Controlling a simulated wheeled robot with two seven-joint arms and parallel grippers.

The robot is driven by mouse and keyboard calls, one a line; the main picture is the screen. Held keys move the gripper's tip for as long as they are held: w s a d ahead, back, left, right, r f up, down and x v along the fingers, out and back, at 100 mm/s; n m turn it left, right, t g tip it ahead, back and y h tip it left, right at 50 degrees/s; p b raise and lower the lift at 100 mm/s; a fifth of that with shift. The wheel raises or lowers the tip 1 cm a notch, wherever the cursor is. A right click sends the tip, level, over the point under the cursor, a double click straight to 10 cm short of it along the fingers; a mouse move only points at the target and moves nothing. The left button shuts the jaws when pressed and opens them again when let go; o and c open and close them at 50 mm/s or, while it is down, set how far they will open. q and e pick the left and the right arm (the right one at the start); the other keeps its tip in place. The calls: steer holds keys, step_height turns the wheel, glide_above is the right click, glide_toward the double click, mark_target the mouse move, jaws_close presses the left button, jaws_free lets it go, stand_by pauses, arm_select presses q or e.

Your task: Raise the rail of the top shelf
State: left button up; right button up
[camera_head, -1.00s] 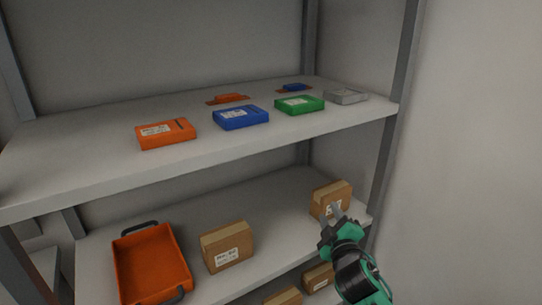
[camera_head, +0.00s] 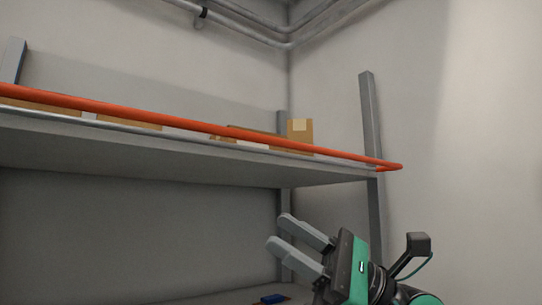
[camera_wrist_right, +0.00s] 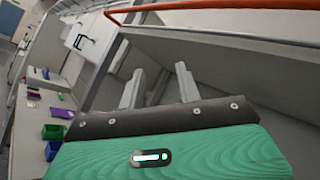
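The orange rail (camera_head: 230,131) runs along the front of the top shelf (camera_head: 150,155) in the head view, and its right end bends back around the shelf's corner post. The rail also shows at the top of the right wrist view (camera_wrist_right: 220,5). A thin grey bar runs just below it along the shelf edge. My right gripper (camera_head: 282,231) is open and empty, below the top shelf near its right end and apart from the rail. Its two grey fingers also show in the right wrist view (camera_wrist_right: 158,85). My left gripper is not in view.
Cardboard boxes (camera_head: 299,130) stand on the top shelf behind the rail. A grey post (camera_head: 370,120) rises at the right end. A lower shelf with a blue item (camera_head: 270,299) shows at the bottom. Pipes (camera_head: 240,28) run along the wall above. Space right of the shelf looks clear.

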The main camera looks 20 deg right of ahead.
step_height(320, 180, up, 5)
steer(key=s+d+n+t+h, duration=0.1)
steer(key=s+n+t+h, duration=0.1)
steer(key=n+t+h, duration=0.15)
steer(key=t+h, duration=0.6)
steer(key=h, duration=0.1)
glide_toward(285, 143)
steer(key=shift+y, duration=0.25)
steer(key=p+x, duration=0.4)
steer(key=x, duration=0.7)
steer(key=shift+w+p, duration=0.2)
steer(key=shift+p, duration=0.15)
steer(key=shift+w+a, duration=0.4)
steer(key=shift+w, duration=0.1)
jaws_close()
